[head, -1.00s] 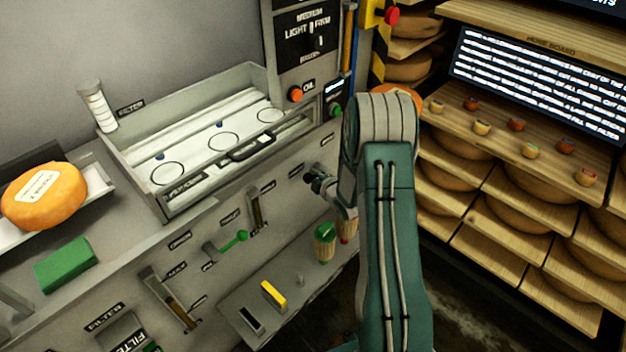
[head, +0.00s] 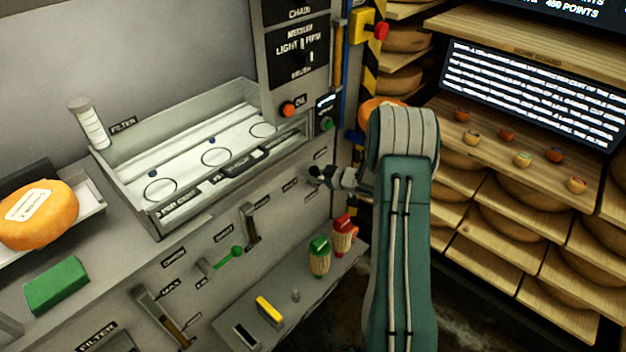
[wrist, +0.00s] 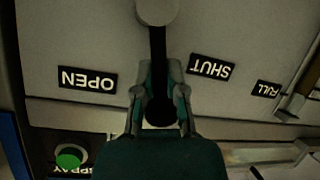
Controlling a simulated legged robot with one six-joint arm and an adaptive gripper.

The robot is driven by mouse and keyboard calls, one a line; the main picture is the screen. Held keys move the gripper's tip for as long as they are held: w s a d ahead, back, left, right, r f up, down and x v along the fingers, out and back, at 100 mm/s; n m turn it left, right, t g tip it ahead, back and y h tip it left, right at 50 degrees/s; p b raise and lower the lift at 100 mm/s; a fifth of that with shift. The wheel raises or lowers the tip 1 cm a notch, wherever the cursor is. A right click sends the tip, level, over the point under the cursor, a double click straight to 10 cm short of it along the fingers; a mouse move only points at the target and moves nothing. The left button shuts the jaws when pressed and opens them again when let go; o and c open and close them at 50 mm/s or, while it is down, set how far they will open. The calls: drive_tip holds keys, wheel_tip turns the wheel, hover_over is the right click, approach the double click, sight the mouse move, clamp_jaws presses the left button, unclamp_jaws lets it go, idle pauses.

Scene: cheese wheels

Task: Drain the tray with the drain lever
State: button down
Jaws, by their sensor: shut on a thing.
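The tray (head: 128,188) is a long grey metal trough with a pale floor marked by several circles, on the counter in the head view. The drain lever (wrist: 157,45) is a black bar running from a round grey hub (wrist: 157,9) in the wrist view. My gripper (wrist: 160,98) is shut on the bar, which passes between its fingers. The bar stands between the upside-down OPEN label (wrist: 87,79) and SHUT label (wrist: 210,68). In the head view my gripper (head: 322,177) is at the panel below the tray's right end; the lever there is too small to make out.
A green-handled lever (head: 235,251) and other slotted levers are on the panel to the left. A green-topped bottle (head: 319,256) and a red-topped bottle (head: 343,235) stand on the low shelf. Wooden cheese shelves (head: 520,230) fill the right side.

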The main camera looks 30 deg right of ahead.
drive_tip(key=shift+d+f+m, duration=0.1)
drive_tip(key=shift+d+m, duration=0.2)
drive_tip(key=shift+m, duration=0.1)
drive_tip(key=shift+y, duration=0.4)
drive_tip(key=c, duration=0.7)
unclamp_jaws()
drive_tip(key=shift+w+d, duration=0.1)
drive_tip(key=v, duration=1.2)
drive_tip(key=shift+w, duration=0.1)
